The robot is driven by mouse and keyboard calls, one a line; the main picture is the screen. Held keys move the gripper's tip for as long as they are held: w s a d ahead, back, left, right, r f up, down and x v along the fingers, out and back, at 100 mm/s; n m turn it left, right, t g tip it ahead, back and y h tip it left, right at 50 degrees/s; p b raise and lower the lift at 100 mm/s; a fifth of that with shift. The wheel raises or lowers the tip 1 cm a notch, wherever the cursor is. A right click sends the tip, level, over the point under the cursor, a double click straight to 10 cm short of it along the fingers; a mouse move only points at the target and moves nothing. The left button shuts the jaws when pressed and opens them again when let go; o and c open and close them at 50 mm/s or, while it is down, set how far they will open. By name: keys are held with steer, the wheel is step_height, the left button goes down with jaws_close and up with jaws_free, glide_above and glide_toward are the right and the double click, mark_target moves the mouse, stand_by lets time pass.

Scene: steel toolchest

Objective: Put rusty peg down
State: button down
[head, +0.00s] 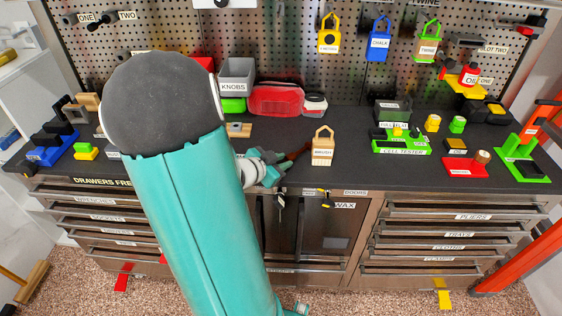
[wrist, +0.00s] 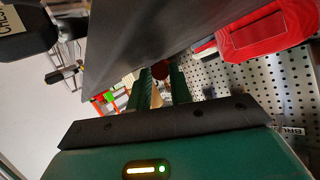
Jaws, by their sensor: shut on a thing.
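My gripper (head: 278,168) is low over the dark worktop, left of the wooden block labelled BRUSH. Its jaws are shut on the rusty peg (head: 298,153), a reddish-brown piece at the fingertips. In the wrist view my gripper (wrist: 162,86) shows two green fingers, with the round, dark red end of the peg (wrist: 160,70) between their tips. The rest of the peg is hidden by the fingers. I cannot tell whether the peg touches the worktop.
The worktop (head: 358,172) has bare room around the BRUSH block (head: 323,152). A red case (head: 275,100) and grey KNOBS bin (head: 237,75) stand behind. A green cell tester (head: 402,148) and red base (head: 462,168) stand to the right. Drawers (head: 455,217) lie below the front edge.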

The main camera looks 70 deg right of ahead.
steer(key=shift+f, duration=0.15)
steer(key=c, duration=1.3)
jaws_free()
steer(key=shift+f, duration=0.1)
steer(key=shift+s, duration=0.1)
steer(key=shift+a+r, duration=0.3)
steer(key=v, duration=1.1)
steer(key=shift+w+a+r, duration=0.1)
steer(key=shift+w+r, duration=0.05)
steer(key=shift+w, duration=0.15)
